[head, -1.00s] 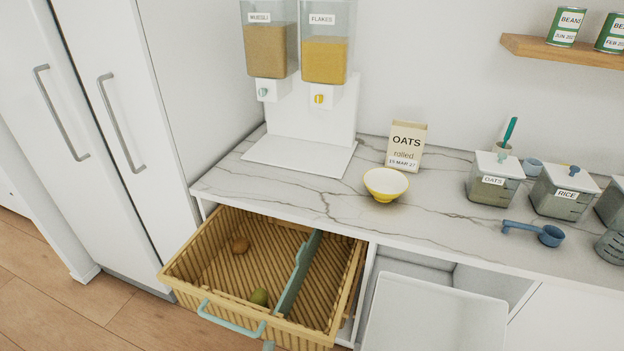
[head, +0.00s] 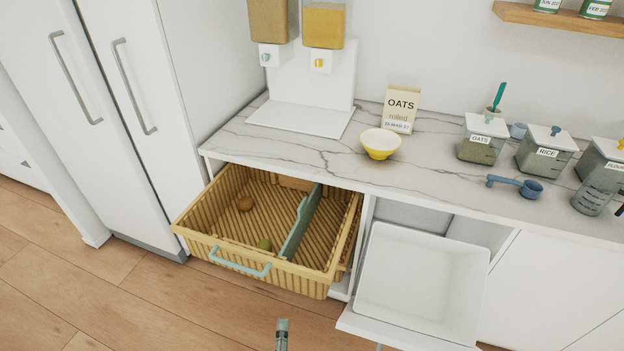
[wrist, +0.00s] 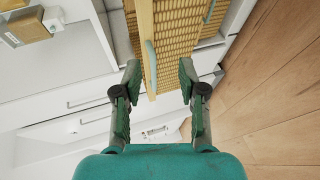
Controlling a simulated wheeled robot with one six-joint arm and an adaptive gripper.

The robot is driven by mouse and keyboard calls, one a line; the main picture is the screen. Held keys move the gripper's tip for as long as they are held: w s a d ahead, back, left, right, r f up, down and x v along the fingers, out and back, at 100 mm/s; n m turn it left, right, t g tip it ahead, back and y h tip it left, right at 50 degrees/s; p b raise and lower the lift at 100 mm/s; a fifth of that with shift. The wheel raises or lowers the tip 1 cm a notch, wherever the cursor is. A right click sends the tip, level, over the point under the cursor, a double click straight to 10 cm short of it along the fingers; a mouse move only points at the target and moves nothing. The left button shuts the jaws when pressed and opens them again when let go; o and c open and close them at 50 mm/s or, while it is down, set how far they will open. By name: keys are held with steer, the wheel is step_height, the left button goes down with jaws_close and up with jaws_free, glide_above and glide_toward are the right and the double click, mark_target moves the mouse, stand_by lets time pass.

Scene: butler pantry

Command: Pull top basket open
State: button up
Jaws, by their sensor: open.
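The top basket (head: 322,279), tan wicker with a teal handle (head: 240,263) on its front, stands pulled out from under the counter. My gripper (head: 282,335) shows only partly at the bottom edge, in front of the basket and apart from the handle. In the wrist view my gripper (wrist: 158,78) is open with nothing between its fingers. The basket's handle (wrist: 151,58) lies just beyond the fingertips.
A second wicker basket front with a teal handle (wrist: 209,12) shows to the right in the wrist view. A white bin (head: 420,280) is tilted out right of the basket. A yellow bowl (head: 380,143) sits on the counter. Wood floor (head: 190,310) in front is clear.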

steer(key=s+d+f+m+g+y, duration=0.1)
steer(key=s+d+f+m, duration=0.2)
steer(key=s+d, duration=0.45)
steer(key=s+d+f+m+g+y, duration=0.1)
steer(key=s+d+f+m, duration=0.1)
steer(key=s+d, duration=0.55)
steer(key=s+d+r+m+t+h, duration=0.1)
steer(key=s+d+r+m, duration=0.4)
steer(key=s+r+m, duration=0.1)
steer(key=s+d+r+m+t+h, duration=0.1)
steer(key=s+d+r+m, duration=0.4)
steer(key=s+r, duration=0.4)
steer(key=shift+s+d+r+m, duration=0.15)
steer(key=shift+s+r+m, duration=0.2)
steer(key=shift+m, duration=0.45)
